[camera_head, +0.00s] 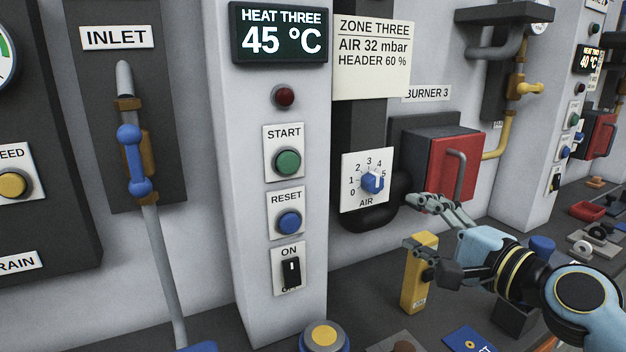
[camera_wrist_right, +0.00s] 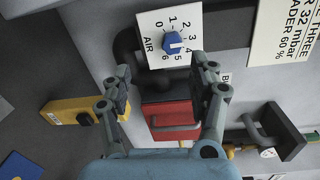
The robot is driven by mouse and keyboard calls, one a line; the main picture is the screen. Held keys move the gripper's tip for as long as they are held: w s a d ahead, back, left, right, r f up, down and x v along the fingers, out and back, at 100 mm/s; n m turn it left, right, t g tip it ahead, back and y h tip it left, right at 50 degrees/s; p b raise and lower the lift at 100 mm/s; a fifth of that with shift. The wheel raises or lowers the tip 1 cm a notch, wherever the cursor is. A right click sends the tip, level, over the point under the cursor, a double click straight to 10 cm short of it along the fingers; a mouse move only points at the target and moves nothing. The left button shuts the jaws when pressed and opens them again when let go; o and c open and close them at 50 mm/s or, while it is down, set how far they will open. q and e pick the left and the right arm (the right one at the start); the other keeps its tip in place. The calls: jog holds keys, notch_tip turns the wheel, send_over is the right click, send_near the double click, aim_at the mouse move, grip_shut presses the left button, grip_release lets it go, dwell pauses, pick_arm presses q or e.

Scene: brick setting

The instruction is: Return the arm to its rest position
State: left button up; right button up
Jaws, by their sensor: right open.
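My right arm comes in from the lower right in the head view. Its right gripper (camera_head: 424,234) is open and empty, with its fingers spread in front of the wall panel. In the wrist view the right gripper (camera_wrist_right: 161,82) shows its two fingers wide apart with nothing between the tips. The AIR dial (camera_head: 371,182) with a blue knob is left of and above the fingers, apart from them; the AIR dial (camera_wrist_right: 173,42) also shows beyond the fingertips in the wrist view. My left gripper is not in view.
A yellow block (camera_head: 418,285) stands on the shelf, close to and partly behind the lower finger. The red burner box (camera_head: 449,160) with a grey handle is behind the upper finger. A grey pillar (camera_head: 250,180) with buttons is left. A blue card (camera_head: 466,340) lies on the shelf.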

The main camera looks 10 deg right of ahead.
jog(key=s+a+f+n+g, duration=0.4)
jog(key=s+f+n, duration=0.2)
jog(key=s+n, duration=0.15)
jog(key=s+d+f+n+g+h, duration=0.2)
jog(key=s+d+n+g+h, duration=0.1)
jog(key=s, duration=0.4)
jog(key=s+d+f+n+g+h, duration=0.2)
jog(key=s+d+n+g, duration=0.1)
jog(key=s, duration=0.5)
jog(key=s+d+f+n+g+h, duration=0.3)
jog(key=s, duration=0.4)
notch_tip(320, 180, down, 33)
jog(key=s+d+b, duration=0.2)
jog(key=d+b, duration=0.1)
jog(key=b, duration=0.5)
jog(key=s+f+g+b, duration=0.1)
jog(key=s+f+b, duration=0.2)
jog(key=s+f, duration=0.6)
jog(key=s+f+g+b, duration=0.1)
jog(key=s+f+b, duration=0.3)
jog(key=s+f, duration=0.5)
notch_tip(320, 180, down, 5)
jog(key=shift+s+d+m, duration=0.35)
jog(key=shift+m, duration=0.1)
